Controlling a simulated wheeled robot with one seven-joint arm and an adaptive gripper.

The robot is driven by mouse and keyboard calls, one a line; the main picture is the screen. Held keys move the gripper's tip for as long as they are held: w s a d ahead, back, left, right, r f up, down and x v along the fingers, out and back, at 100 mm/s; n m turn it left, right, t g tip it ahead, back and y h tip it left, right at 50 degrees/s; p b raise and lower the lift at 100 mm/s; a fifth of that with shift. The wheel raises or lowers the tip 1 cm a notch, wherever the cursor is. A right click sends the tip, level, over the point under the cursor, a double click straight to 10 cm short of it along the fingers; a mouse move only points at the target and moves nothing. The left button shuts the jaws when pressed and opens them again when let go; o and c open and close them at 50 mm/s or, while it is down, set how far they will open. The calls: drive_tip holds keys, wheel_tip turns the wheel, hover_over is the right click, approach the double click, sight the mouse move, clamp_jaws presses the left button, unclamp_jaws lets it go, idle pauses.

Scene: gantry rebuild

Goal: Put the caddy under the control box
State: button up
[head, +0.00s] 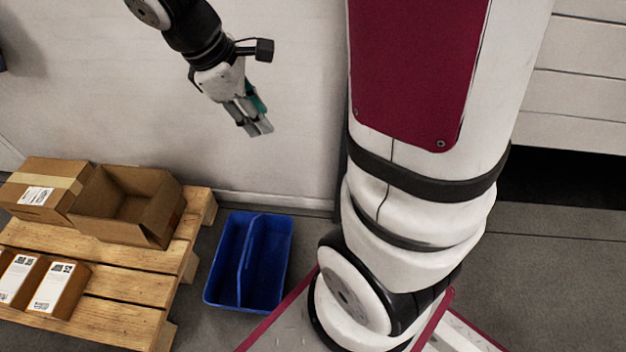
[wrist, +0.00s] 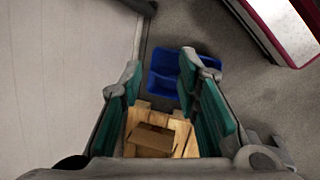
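The blue caddy (head: 269,262), an open tote with a middle handle, stands upright on the floor between the pallet and my base. It also shows in the wrist view (wrist: 164,84), beyond my fingertips and partly hidden by one finger. My gripper (head: 257,130) hangs in the air in front of the pale wall, well above the caddy and apart from it. In the wrist view my gripper (wrist: 163,68) has its fingers spread, with nothing held between them. I cannot make out a control box in either view.
A wooden pallet (head: 125,284) at the left bears an open carton (head: 150,225), a taped carton (head: 38,190) and small labelled boxes (head: 57,290). The pale wall (head: 90,80) runs behind the caddy. Grey floor (head: 555,270) is clear at the right.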

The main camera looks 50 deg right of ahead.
drive_tip(key=s+a+r+m+y, duration=0.2)
drive_tip(key=s+a+r+m, duration=0.1)
drive_tip(key=s, duration=0.8)
drive_tip(key=s+a+r+m+t+y, duration=0.1)
drive_tip(key=s+a+r+m, duration=0.3)
drive_tip(key=s, duration=0.7)
drive_tip(key=shift+a+r+m+y, duration=0.25)
drive_tip(key=shift+a+m+y, duration=0.35)
drive_tip(key=shift+a+m, duration=0.6)
wheel_tip(320, 180, up, 32)
drive_tip(key=t+p, duration=0.4)
drive_tip(key=p, duration=2.6)
drive_tip(key=shift+d+r+p, duration=0.25)
drive_tip(key=shift+d+p, duration=0.1)
drive_tip(key=shift+p, duration=0.05)
drive_tip(key=shift+w, duration=0.1)
